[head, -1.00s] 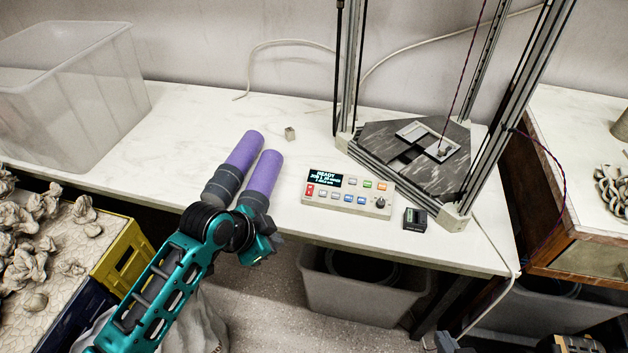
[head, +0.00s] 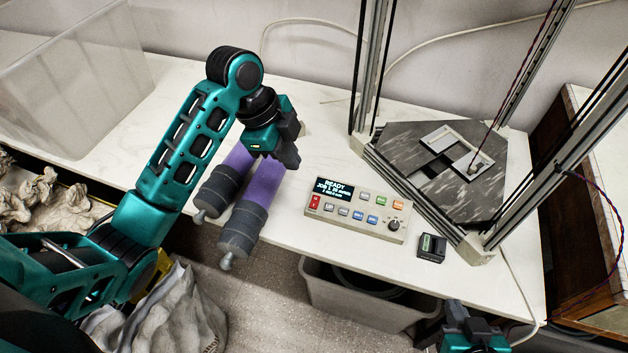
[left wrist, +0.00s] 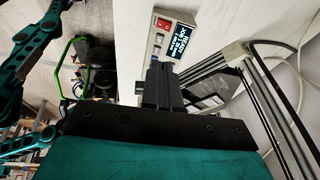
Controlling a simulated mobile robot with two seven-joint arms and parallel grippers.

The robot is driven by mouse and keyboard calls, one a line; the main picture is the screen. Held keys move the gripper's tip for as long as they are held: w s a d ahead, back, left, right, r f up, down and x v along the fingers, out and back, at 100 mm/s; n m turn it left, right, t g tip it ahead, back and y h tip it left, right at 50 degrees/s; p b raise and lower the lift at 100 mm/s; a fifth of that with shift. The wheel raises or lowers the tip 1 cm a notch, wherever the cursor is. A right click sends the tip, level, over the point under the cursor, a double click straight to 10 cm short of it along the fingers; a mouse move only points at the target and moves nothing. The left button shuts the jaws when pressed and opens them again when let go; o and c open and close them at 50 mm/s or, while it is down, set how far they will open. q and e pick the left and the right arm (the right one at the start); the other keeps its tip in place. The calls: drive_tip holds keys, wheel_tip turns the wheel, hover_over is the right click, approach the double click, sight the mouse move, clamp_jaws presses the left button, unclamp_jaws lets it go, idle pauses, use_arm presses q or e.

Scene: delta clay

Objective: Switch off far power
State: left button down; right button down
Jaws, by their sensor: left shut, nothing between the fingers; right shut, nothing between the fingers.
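The white control box (head: 356,212) lies on the table with its screen (head: 333,190) lit and reading READY. My left gripper (head: 291,156) is shut and empty, above the table left of the control box. My right gripper (head: 458,312) is shut at the bottom edge, partly cut off.
A frame machine with a dark plate (head: 445,190) stands behind the control box. A clear bin (head: 70,60) is at the back left. A grey bin (head: 365,303) is below the table.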

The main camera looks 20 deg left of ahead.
use_arm(q)
drive_tip(key=shift+s, duration=0.15)
hover_over(316, 199)
drive_tip(key=s, duration=0.1)
drive_tip(key=f, duration=0.7)
drive_tip(key=a+f, duration=0.1)
drive_tip(key=f, duration=0.3)
drive_tip(key=shift+s+f, duration=0.2)
drive_tip(key=shift+f, duration=0.1)
drive_tip(key=shift+w+f, duration=0.35)
drive_tip(key=shift+f, duration=0.4)
